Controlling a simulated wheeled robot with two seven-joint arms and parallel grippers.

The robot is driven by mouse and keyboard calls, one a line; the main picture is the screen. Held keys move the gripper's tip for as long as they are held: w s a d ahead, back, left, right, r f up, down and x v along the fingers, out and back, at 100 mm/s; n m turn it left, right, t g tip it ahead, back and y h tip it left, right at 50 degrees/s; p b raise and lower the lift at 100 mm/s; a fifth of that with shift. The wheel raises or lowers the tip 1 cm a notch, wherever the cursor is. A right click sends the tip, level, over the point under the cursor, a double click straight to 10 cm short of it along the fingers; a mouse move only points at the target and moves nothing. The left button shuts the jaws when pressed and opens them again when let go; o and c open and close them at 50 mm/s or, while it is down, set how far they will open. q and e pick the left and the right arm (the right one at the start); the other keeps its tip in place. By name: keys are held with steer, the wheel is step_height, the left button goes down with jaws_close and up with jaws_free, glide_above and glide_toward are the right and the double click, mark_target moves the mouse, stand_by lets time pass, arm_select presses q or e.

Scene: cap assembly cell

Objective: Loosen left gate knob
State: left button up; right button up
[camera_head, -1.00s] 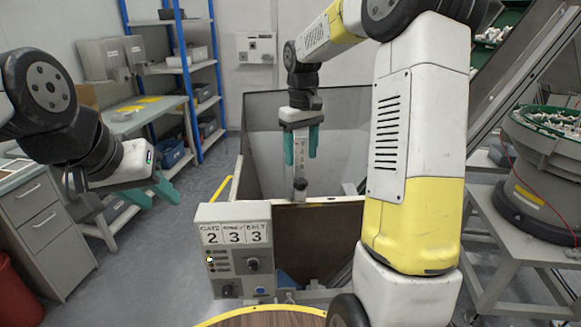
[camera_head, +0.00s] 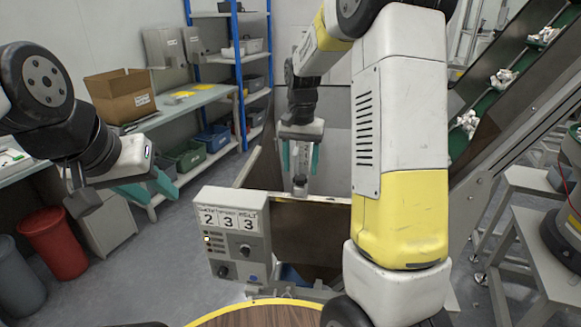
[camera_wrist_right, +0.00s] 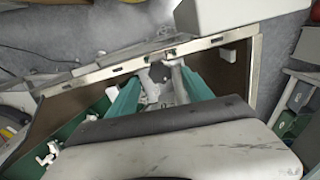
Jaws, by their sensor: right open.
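A small dark knob on a grey post (camera_head: 300,184) stands at the top edge of the brown hopper panel (camera_head: 300,222). I cannot tell for certain that it is the left gate knob. My right gripper (camera_head: 301,168) points down from above, its two teal fingers apart on either side of the post's upper part; contact is not visible. In the right wrist view the fingers (camera_wrist_right: 160,90) are spread, with pale metal parts between and beyond them. My left gripper (camera_head: 150,190) hangs at the left, away from the panel, its teal fingers apart and empty.
A control box (camera_head: 232,238) with number cards 2, 3, 3 and knobs stands left of the hopper. A round wooden top (camera_head: 265,316) is in front. A conveyor (camera_head: 500,95) rises at right. A red bin (camera_head: 55,243) and a workbench are left; open floor lies between.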

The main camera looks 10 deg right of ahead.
mark_target(300, 179)
steer(key=shift+f, duration=1.45)
jaws_close()
steer(key=shift+n, duration=3)
jaws_free()
